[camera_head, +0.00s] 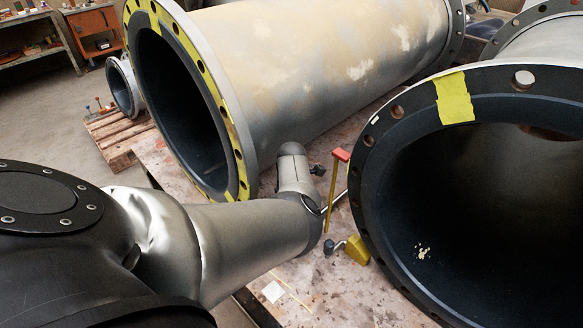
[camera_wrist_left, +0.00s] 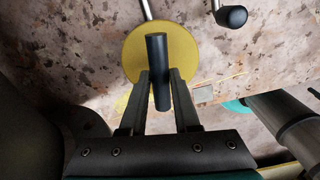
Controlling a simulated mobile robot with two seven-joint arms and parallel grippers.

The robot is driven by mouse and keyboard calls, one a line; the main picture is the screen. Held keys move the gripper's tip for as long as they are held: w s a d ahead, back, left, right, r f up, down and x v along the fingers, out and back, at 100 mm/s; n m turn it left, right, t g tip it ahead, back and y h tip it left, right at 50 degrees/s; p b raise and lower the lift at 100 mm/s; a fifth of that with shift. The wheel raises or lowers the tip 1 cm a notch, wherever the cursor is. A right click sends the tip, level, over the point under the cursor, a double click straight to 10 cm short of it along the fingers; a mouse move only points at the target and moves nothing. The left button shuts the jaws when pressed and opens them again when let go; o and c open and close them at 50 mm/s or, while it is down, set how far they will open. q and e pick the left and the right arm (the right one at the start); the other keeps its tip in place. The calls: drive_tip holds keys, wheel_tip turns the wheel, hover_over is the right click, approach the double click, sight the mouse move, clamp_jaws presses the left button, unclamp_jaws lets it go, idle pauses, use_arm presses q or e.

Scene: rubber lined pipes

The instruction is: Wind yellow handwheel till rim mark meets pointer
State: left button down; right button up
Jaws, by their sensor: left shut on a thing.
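In the left wrist view the yellow handwheel (camera_wrist_left: 136,50) is a flat disc seen nearly face-on, with a dark cylindrical handle (camera_wrist_left: 158,62) standing out from it. My left gripper (camera_wrist_left: 160,80) has one finger on each side of this handle and is shut on it. In the head view a thin upright yellow strip (camera_head: 331,205) looks like the wheel edge-on. A red piece (camera_head: 341,155) sits at its top and may be the pointer. I cannot make out the rim mark. My left arm hides part of the area. My right gripper is in neither view.
A yellow block (camera_head: 357,250) with a dark-knobbed crank stands close to the right. A large lined pipe (camera_head: 330,70) lies behind, and another pipe's flange (camera_head: 455,98) crowds the right side. The stained table (camera_head: 320,285) has some bare space in front.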

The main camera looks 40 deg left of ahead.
use_arm(q)
drive_tip(key=n+b, duration=0.1)
drive_tip(key=n, duration=0.4)
drive_tip(key=shift+n, duration=0.3)
drive_tip(key=n+b, duration=0.1)
drive_tip(key=n, duration=0.3)
drive_tip(key=n+b, duration=0.1)
drive_tip(key=n, duration=0.4)
drive_tip(key=shift+b, duration=0.35)
drive_tip(key=n+b, duration=0.2)
drive_tip(key=n, duration=0.2)
drive_tip(key=shift+n, duration=0.4)
drive_tip(key=c, duration=0.6)
unclamp_jaws()
drive_tip(key=shift+c, duration=0.2)
